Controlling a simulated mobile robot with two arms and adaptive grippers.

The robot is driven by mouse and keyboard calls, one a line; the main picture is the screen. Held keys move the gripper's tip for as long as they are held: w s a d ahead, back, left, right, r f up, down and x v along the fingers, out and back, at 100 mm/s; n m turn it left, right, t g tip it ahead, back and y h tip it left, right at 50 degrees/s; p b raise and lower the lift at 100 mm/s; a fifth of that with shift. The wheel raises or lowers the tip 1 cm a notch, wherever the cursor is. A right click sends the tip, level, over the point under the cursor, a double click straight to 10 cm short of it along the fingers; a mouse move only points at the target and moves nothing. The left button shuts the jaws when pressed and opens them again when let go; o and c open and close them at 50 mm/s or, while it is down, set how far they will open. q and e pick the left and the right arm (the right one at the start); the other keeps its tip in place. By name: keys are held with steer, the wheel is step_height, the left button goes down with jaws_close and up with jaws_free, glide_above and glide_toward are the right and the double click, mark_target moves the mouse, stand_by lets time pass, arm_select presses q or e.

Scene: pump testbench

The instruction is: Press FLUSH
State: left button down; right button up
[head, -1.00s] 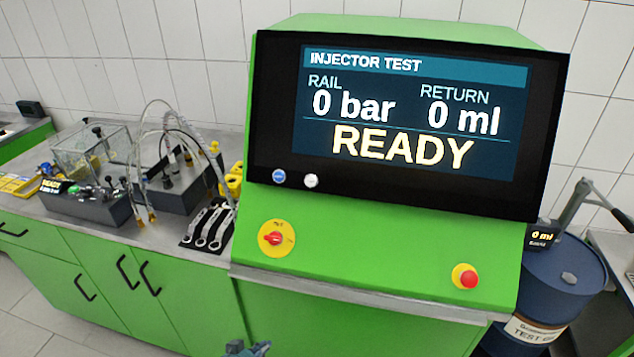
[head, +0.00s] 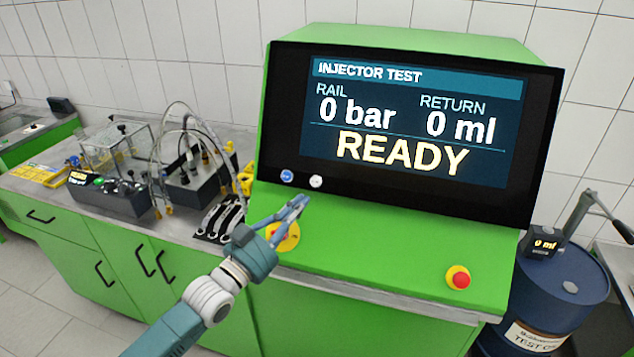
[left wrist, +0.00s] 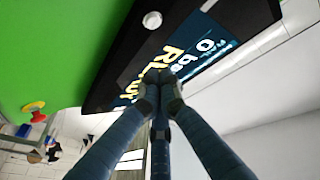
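Two small round buttons sit on the black frame below the screen, a blue one (head: 287,176) and a white one (head: 316,181). Their labels are too small to read, so I cannot tell which is FLUSH. The white button also shows in the left wrist view (left wrist: 152,20). My left gripper (head: 302,200) is in front of the green console, a little below the two buttons in the head view and apparently apart from them. Its fingertips are together and empty in the left wrist view (left wrist: 159,90). My right gripper is not in view.
The screen (head: 415,120) reads INJECTOR TEST, 0 bar, 0 ml, READY. My gripper partly covers a red-yellow rotary switch (head: 292,240). A red emergency button (head: 458,277) is to the right. Wrenches, hoses and a grey device (head: 112,197) stand on the left bench.

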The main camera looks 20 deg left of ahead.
mark_target(316, 182)
arm_select(q)
steer(key=r, duration=0.3)
steer(key=shift+a+r+m+t+h, duration=0.15)
steer(key=shift+a+m+t+h, duration=0.15)
steer(key=shift+t+h, duration=0.1)
steer(key=shift+w, duration=0.1)
steer(key=w+f+b, duration=0.4)
steer(key=w+b, duration=0.3)
steer(key=w, duration=0.1)
steer(key=shift+d+b, duration=0.15)
steer(key=shift+b, duration=0.2)
steer(key=shift+r, duration=0.1)
stand_by(0.9)
steer(key=shift+w+f+b, duration=0.2)
steer(key=shift+w+b, duration=0.1)
steer(key=shift+w, duration=0.05)
